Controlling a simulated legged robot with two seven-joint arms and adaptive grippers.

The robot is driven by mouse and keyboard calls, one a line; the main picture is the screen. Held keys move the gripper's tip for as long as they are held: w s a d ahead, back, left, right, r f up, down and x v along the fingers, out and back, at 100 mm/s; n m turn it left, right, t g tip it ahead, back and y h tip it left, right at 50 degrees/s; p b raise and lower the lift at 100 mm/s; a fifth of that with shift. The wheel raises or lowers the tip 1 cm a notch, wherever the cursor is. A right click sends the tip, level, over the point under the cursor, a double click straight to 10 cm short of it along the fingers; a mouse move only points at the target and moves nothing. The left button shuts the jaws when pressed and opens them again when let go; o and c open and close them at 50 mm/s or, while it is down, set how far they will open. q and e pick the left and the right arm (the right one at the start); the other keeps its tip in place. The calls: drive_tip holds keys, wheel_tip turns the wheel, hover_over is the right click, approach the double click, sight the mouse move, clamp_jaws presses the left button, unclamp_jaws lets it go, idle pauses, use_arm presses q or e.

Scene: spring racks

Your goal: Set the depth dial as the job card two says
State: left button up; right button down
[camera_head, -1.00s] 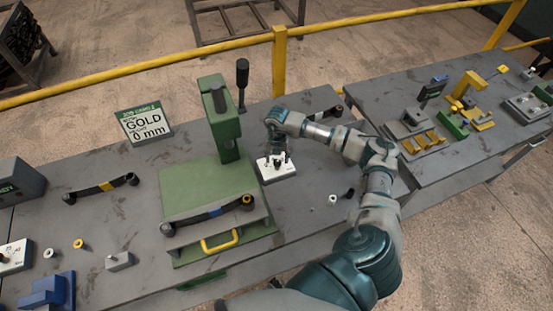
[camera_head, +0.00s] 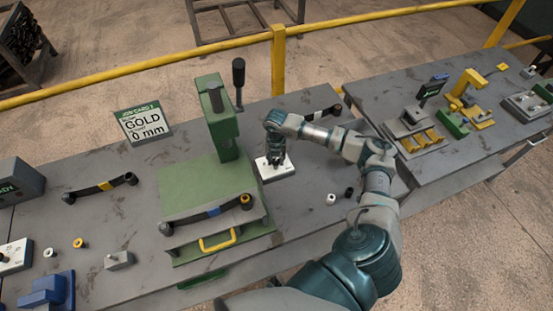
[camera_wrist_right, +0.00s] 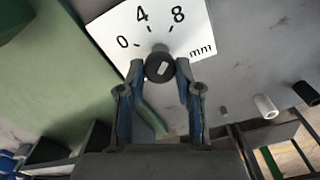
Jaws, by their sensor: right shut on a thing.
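The white depth dial plate (camera_head: 286,172) lies on the bench right of the green press; it also shows in the right wrist view (camera_wrist_right: 187,14) with 0, 4, 8 and mm. My right gripper (camera_head: 277,162) is over the plate, and in the wrist view its fingers (camera_wrist_right: 160,72) are shut on the round black dial knob (camera_wrist_right: 153,73). A short white mark is on the knob; I cannot tell exactly which number it points to. My left gripper is out of view.
The green press (camera_head: 217,112) stands left of the dial, with a tall black-knobbed lever (camera_head: 239,82). A white bushing (camera_head: 331,199) and a black one (camera_head: 348,193) stand on the bench to the right of the dial. A second table (camera_head: 400,93) with fixtures is further right.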

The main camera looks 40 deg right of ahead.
drive_tip(key=shift+f+n, duration=0.1)
drive_tip(key=shift+n, duration=0.2)
drive_tip(key=shift+n+b, duration=0.45)
drive_tip(key=shift+n, duration=0.25)
drive_tip(key=n+b, duration=0.1)
drive_tip(key=n, duration=0.3)
drive_tip(key=shift+b, duration=0.35)
drive_tip(key=n+b, duration=0.1)
drive_tip(key=n, duration=0.3)
use_arm(q)
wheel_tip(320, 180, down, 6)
drive_tip(key=b, duration=0.2)
use_arm(e)
drive_tip(key=n, duration=0.3)
drive_tip(key=shift+n, duration=0.8)
drive_tip(key=shift+n+b, duration=0.5)
drive_tip(key=shift+n, duration=0.7)
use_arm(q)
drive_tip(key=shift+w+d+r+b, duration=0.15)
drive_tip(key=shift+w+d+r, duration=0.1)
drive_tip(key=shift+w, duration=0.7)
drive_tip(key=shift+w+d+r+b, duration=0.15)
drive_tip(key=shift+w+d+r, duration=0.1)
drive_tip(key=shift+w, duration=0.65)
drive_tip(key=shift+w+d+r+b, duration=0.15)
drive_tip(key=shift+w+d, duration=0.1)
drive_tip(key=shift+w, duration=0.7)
use_arm(e)
drive_tip(key=shift+n, duration=1.5)
